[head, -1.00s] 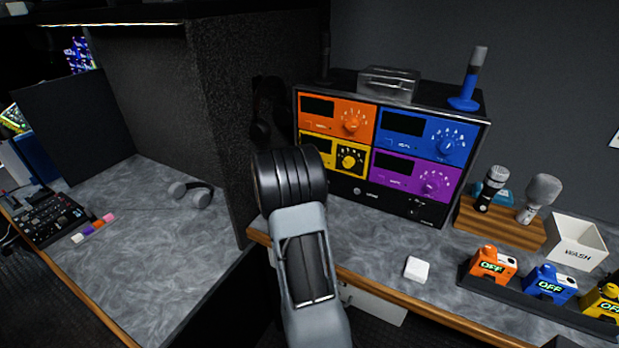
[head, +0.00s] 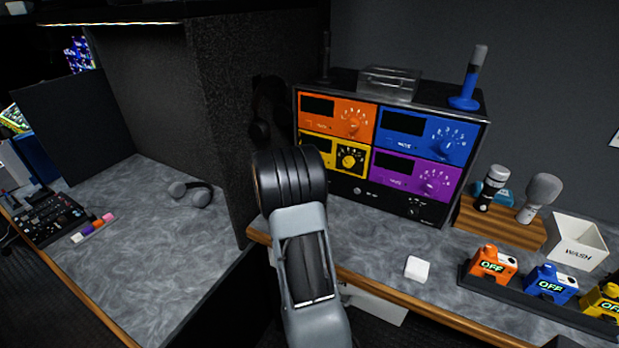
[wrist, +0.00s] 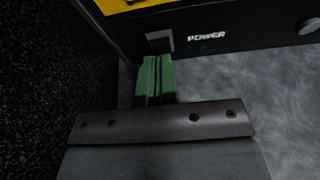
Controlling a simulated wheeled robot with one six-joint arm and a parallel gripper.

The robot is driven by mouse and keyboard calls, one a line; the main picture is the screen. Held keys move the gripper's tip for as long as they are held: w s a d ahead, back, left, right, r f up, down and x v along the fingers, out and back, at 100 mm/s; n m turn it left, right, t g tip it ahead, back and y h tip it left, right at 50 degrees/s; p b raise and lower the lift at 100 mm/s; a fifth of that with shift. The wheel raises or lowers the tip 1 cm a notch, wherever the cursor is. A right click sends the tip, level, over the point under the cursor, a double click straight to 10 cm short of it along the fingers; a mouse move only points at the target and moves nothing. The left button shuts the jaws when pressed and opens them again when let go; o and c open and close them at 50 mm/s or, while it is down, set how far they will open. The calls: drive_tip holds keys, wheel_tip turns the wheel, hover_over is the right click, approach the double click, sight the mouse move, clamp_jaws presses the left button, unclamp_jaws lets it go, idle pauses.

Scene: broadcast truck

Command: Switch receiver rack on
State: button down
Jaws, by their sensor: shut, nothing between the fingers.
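The receiver rack (head: 462,122) is a black case with orange, blue, yellow and purple receiver units, standing on the grey counter at the right of the head view. The units' display windows look dark. In the wrist view, the rack's lower front panel (wrist: 262,36) carries the label POWER, with a small grey switch (wrist: 159,42) to the label's left. My gripper (wrist: 155,60) has green fingers, shut and empty. Its tips are right in front of the switch and overlap its lower part; I cannot tell if they touch. In the head view, my arm hides the gripper and the switch.
A dark partition (head: 225,120) stands close at the left of the rack. A white block (head: 417,268), a wooden microphone stand (head: 500,231), a WASH bin (head: 577,242) and several coloured OFF packs (head: 492,263) are on the counter to the right. Bare counter lies before the rack.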

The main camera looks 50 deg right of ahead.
drive_tip(key=shift+b+x, duration=0.95)
drive_tip(key=shift+x, duration=0.5)
idle(0.6)
drive_tip(key=b+v, duration=0.1)
drive_tip(key=v, duration=0.6)
idle(0.3)
idle(0.6)
